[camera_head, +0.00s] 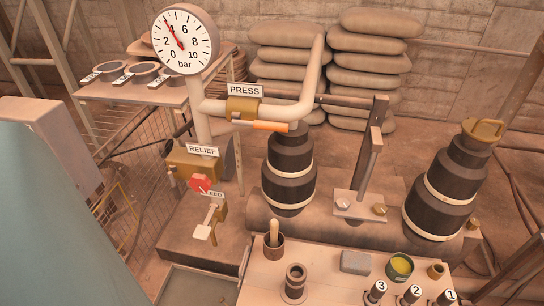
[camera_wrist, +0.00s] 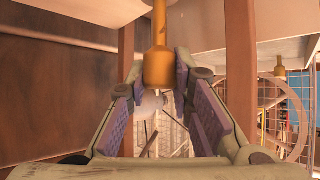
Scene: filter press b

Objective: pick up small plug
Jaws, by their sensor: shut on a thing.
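In the wrist view, my gripper (camera_wrist: 160,62) has its two purple-padded fingers on either side of an orange-brown piece (camera_wrist: 159,70) and is shut on it. The piece has a wide lower body and a thin stem rising out of the picture. I cannot tell whether it is the small plug. My gripper is not in the head view. None is labelled as the plug.
The front bench (camera_head: 258,286) holds a cup with a handle (camera_head: 274,245), a dark cylinder (camera_head: 295,281), a grey block (camera_head: 355,262), a yellow-filled pot (camera_head: 400,267) and numbered black pieces (camera_head: 411,294). Dark stepped cylinders (camera_head: 290,170) and a gauge pipe (camera_head: 198,110) rise behind.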

